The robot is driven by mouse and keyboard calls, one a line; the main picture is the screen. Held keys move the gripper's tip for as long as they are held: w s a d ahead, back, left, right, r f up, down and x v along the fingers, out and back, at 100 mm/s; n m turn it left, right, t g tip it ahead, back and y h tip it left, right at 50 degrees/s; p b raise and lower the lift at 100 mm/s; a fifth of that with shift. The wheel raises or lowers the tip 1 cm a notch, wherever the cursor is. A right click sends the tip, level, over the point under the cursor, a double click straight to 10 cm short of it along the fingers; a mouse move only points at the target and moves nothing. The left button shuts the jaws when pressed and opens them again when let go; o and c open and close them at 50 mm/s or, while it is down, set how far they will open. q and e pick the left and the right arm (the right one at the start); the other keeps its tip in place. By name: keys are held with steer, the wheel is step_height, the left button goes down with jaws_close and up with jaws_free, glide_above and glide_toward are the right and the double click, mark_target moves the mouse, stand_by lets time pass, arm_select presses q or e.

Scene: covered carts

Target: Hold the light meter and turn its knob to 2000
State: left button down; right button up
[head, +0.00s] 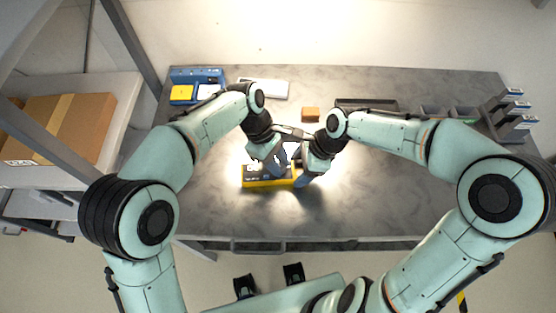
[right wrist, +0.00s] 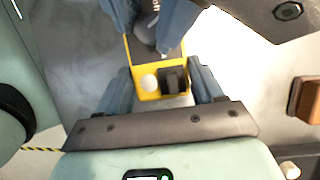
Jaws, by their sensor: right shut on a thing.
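The light meter (head: 256,184), a yellow-edged dark device, lies on the grey table below both hands in the head view. In the right wrist view its yellow end (right wrist: 149,95) shows a white round dome and a black block. My right gripper (head: 301,180) is shut on the meter's right end, one finger on each side; its fingers also show in the right wrist view (right wrist: 160,72). My left gripper (head: 277,168) is over the meter's face. Its blue-grey fingers stand either side of a grey round part (right wrist: 146,30), perhaps the knob; contact and the knob's setting are not readable.
A brown block (head: 310,114) lies behind the hands. A blue tray with a yellow item (head: 182,93) and a white flat box (head: 268,86) are at the back left. A dark tray (head: 367,103), grey bins (head: 463,113) and a rack (head: 512,115) are right. The front right table is clear.

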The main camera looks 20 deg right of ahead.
arm_select(q)
steer(key=shift+w+d+m+g+y, duration=0.1)
steer(key=shift+m+g+y, duration=0.25)
steer(key=shift+m, duration=1.15)
steer(key=c, duration=1.2)
jaws_free()
steer(key=shift+o, duration=0.2)
steer(key=v, duration=1.2)
